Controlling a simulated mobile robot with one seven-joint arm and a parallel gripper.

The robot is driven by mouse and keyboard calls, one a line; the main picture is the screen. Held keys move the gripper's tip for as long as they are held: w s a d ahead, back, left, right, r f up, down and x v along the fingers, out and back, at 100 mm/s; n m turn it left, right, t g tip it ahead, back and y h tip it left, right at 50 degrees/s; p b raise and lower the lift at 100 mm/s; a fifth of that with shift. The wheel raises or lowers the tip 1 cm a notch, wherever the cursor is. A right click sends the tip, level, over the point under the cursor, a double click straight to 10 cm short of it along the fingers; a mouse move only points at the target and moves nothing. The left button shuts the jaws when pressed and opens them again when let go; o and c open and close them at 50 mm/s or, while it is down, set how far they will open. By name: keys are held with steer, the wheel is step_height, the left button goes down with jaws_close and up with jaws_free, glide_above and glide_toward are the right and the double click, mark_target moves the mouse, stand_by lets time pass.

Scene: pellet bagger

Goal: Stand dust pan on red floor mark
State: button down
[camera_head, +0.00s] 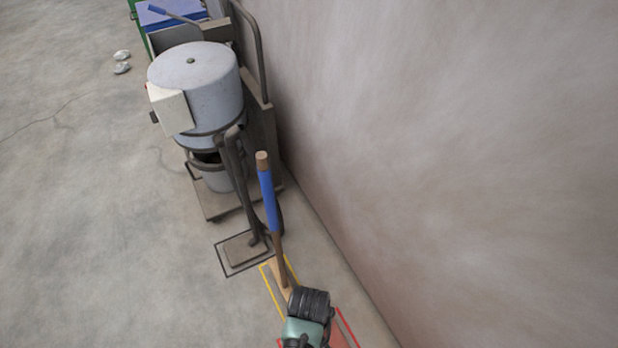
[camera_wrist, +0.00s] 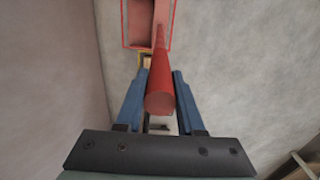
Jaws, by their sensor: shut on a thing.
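In the wrist view my gripper (camera_wrist: 160,82) is shut on the red handle of the dust pan (camera_wrist: 160,98), its blue fingers on either side. The handle runs away from the camera to a pinkish-red pan body at the top edge, partly cut off. The red floor mark (camera_wrist: 123,30) is a thin red outline around that pan end; whether the pan touches the floor I cannot tell. In the head view the red mark (camera_head: 347,325) shows beside my wrist at the bottom edge. My wrist hides the fingers and most of the pan there.
A wooden tool with a blue grip (camera_head: 268,200) stands upright by the yellow floor mark (camera_head: 269,287), close to my wrist. A dark-outlined mark (camera_head: 221,262) holds another dark tool. The grey drum machine (camera_head: 195,80) stands behind. The wall is close on the right; open floor lies left.

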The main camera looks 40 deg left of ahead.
steer(key=shift+f, duration=0.1)
steer(key=c, duration=0.5)
jaws_free()
step_height(320, 180, up, 12)
steer(key=shift+r+p, duration=0.2)
steer(key=shift+p, duration=0.9)
